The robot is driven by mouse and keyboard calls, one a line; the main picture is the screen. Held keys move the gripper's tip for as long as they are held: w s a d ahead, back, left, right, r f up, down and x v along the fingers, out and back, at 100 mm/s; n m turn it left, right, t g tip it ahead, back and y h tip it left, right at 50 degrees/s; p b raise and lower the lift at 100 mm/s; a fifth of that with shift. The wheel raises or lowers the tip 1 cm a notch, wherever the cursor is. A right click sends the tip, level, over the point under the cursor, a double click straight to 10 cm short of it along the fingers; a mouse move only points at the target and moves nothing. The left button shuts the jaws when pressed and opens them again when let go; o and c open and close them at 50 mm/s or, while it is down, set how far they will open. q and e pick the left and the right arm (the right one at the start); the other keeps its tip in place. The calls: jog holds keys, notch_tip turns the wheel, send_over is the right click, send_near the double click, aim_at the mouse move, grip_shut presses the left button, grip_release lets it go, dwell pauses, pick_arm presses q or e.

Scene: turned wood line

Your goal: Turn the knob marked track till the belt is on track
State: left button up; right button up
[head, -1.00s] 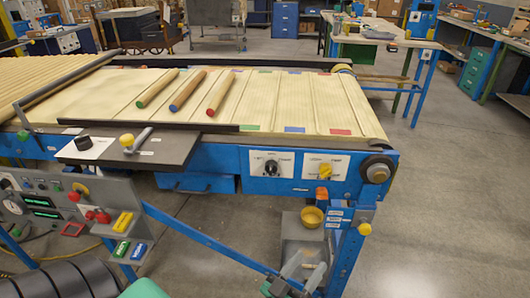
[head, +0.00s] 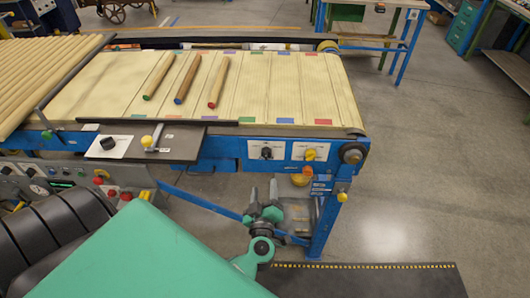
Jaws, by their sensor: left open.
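The belt (head: 290,80) is cream with coloured patches along its edges, and it carries three wooden rods. On the blue front rail, a black knob (head: 266,153) sits on a white plate. A yellow knob (head: 310,155) sits on another white plate to its right. The lettering is too small to read, so I cannot tell which is marked track. Another black knob (head: 108,143) is on the dark shelf at the left. My left gripper (head: 263,188) is open and empty, pointing up below the rail, apart from the knobs. My right gripper is out of view.
A lever with a yellow ball (head: 147,141) stands on the dark shelf (head: 180,150). A dark mat (head: 370,281) lies on the floor in front. Free floor is at the right.

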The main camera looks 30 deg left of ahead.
aim_at(266, 158)
pick_arm(q)
jog(key=p+x, duration=0.2)
jog(key=x, duration=1.1)
jog(key=shift+w, duration=0.2)
jog(key=shift+c, duration=0.2)
jog(key=c, duration=0.9)
